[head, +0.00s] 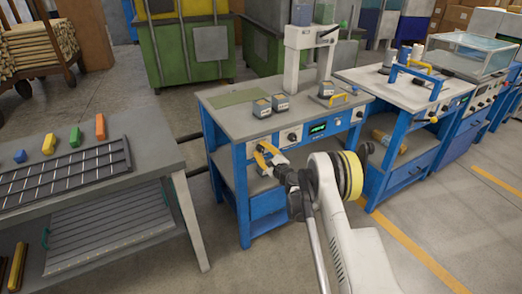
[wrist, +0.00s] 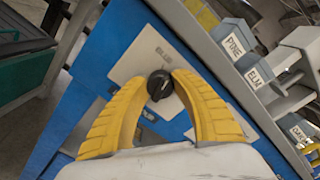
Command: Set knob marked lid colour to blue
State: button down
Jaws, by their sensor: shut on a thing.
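My gripper (head: 264,158) is at the left part of the blue front panel of the middle bench. In the wrist view its two yellow fingers (wrist: 160,84) are closed around a small black knob (wrist: 159,88). The knob sits on a light plate (wrist: 133,70) with small lettering beyond the knob that seems to read BLUE. I cannot clearly read the knob's pointer direction or a lid colour marking. In the head view my gripper hides this knob.
The middle bench (head: 228,104) has another knob (head: 292,137), a green-lit display (head: 317,128) and dark boxes on top. Labelled grey blocks (wrist: 236,38) show close by in the wrist view. A grey table (head: 150,160) with coloured blocks stands left.

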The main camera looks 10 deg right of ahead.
jog(key=shift+n, duration=1.9)
jog(key=c, duration=1)
grip_release()
jog(key=shift+a, duration=0.1)
jog(key=shift+c, duration=0.2)
jog(key=v, duration=0.7)
jog(key=shift+s, duration=0.25)
